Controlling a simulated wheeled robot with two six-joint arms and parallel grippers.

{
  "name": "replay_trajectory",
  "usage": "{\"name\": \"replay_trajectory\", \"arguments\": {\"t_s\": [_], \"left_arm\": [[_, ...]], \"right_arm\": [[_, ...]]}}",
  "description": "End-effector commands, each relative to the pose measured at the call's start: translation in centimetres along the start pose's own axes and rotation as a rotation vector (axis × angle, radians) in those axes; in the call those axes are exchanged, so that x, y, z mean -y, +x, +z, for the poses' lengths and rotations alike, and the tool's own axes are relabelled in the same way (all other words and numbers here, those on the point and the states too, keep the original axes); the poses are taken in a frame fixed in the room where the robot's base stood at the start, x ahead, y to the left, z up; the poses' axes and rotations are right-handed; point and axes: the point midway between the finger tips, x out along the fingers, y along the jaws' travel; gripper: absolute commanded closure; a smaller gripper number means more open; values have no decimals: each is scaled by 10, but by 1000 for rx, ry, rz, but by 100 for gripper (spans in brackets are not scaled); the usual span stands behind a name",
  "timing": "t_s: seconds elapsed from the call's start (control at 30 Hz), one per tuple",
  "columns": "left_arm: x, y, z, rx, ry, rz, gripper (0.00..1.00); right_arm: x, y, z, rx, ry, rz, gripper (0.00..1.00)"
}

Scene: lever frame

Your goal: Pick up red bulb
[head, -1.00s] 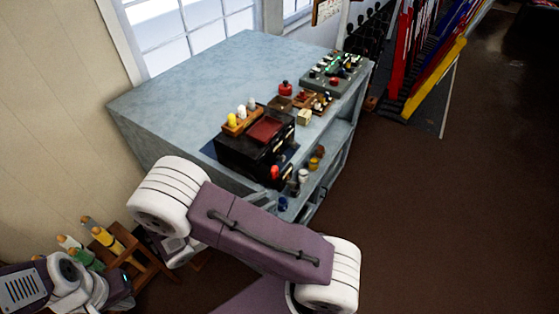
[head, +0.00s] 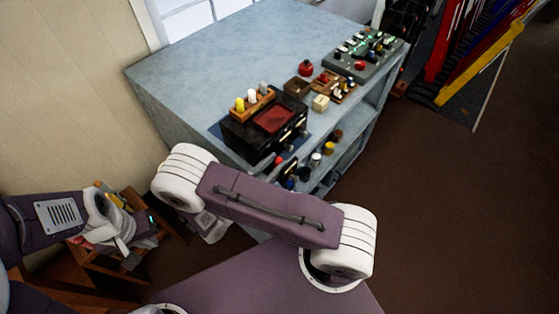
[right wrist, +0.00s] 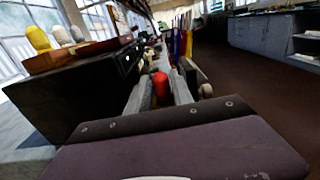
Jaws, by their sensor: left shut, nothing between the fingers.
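The red bulb (head: 279,160) is at the near side of the black box, beside the end of my right arm in the head view. In the right wrist view the red bulb (right wrist: 160,86) stands between the two fingers of my right gripper (right wrist: 162,90). The fingers look spread on either side of it, and I see no clear contact. In the head view the right fingers are mostly hidden behind my forearm. My left gripper (head: 122,240) is shut and empty, at the wooden rack on the lower left.
The black box (head: 240,137) with a red top stands on the grey bench (head: 215,65). A wooden holder (head: 252,106) carries yellow and white bulbs. Coloured jars sit on the shelf below. A wooden rack (head: 165,205) stands at the left. The floor at right is clear.

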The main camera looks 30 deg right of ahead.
Motion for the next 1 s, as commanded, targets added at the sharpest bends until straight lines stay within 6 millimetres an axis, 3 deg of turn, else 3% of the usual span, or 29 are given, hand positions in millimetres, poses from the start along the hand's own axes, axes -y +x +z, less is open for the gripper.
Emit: {"name": "replay_trajectory", "arguments": {"t_s": [0.17, 0.33, 0.53, 0.57, 0.67, 1.0], "left_arm": [[0, -16, -2, 0, 0, 0, 100], [0, -19, -2, 0, 0, 0, 100], [0, -18, -2, 0, 0, 0, 100], [0, -18, -2, 0, 0, 0, 100], [0, -18, -2, 0, 0, 0, 100], [0, -18, -2, 0, 0, 0, 100]], "right_arm": [[2, 29, 2, 1, -4, -6, 72], [1, 50, -1, -1, -2, -3, 72], [0, 51, -3, -1, 0, 0, 72], [0, 51, -3, -1, 0, 0, 75], [0, 51, -3, -1, 0, 0, 100], [0, 51, -2, -1, 0, -1, 100]]}}
